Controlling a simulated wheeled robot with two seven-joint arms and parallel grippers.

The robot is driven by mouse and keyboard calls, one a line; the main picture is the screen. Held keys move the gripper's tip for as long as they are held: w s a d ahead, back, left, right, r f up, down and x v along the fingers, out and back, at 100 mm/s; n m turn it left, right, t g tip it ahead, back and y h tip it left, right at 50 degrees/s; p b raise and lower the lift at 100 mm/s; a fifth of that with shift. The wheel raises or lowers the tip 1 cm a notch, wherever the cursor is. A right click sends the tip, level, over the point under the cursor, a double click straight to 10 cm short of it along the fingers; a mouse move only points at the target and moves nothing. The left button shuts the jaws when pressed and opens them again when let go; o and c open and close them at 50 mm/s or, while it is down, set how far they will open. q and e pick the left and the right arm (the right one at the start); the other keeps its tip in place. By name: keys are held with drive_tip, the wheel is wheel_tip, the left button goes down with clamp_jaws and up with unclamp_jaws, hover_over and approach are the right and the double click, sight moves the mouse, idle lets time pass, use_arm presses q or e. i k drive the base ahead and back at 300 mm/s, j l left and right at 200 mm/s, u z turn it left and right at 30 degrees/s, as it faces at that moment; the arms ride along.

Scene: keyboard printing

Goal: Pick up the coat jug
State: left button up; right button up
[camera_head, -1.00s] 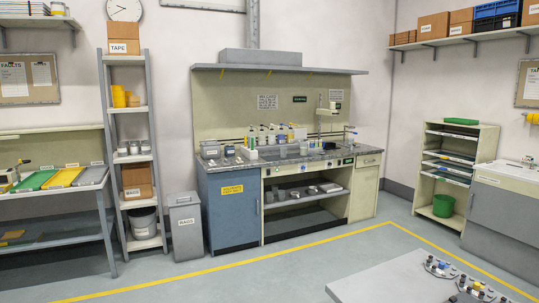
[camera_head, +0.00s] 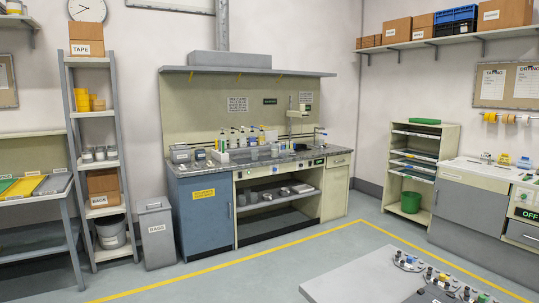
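The workbench (camera_head: 187,209) with a blue cabinet stands against the back wall. Several small bottles (camera_head: 241,137) and small grey containers (camera_head: 254,153) stand on its top. They are too small and far off to tell whether one of them is the coat jug. Neither of my grippers is in view.
A grey table (camera_head: 345,285) with small knobbed parts (camera_head: 408,261) is at the front right. A shelf rack (camera_head: 97,140), a grey rags bin (camera_head: 156,233), a low rack (camera_head: 447,165) with a green bucket (camera_head: 411,202), and a counter (camera_head: 463,209) stand around open floor.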

sight(275, 148)
drive_tip(key=i+u, duration=0.35)
drive_tip(key=i, duration=0.4)
drive_tip(key=i+u, duration=0.35)
drive_tip(key=i, duration=0.4)
drive_tip(key=i+z, duration=0.15)
drive_tip(key=i, duration=0.35)
drive_tip(key=i+j+z, duration=0.15)
drive_tip(key=i, duration=0.3)
drive_tip(key=i+z, duration=0.15)
drive_tip(key=i, duration=0.35)
drive_tip(key=i+j+z, duration=0.15)
drive_tip(key=i, duration=0.3)
drive_tip(key=i+l+z, duration=0.15)
drive_tip(key=i+z, duration=0.45)
drive_tip(key=z, duration=0.15)
drive_tip(key=i+z, duration=0.4)
drive_tip(key=i+j+z, duration=0.1)
drive_tip(key=z, duration=0.3)
drive_tip(key=i+l+u, duration=0.15)
drive_tip(key=i, duration=0.2)
drive_tip(key=i+l+u, duration=0.15)
drive_tip(key=i, duration=0.2)
drive_tip(key=i+l+u, duration=0.2)
drive_tip(key=i, duration=0.2)
drive_tip(key=j, duration=0.05)
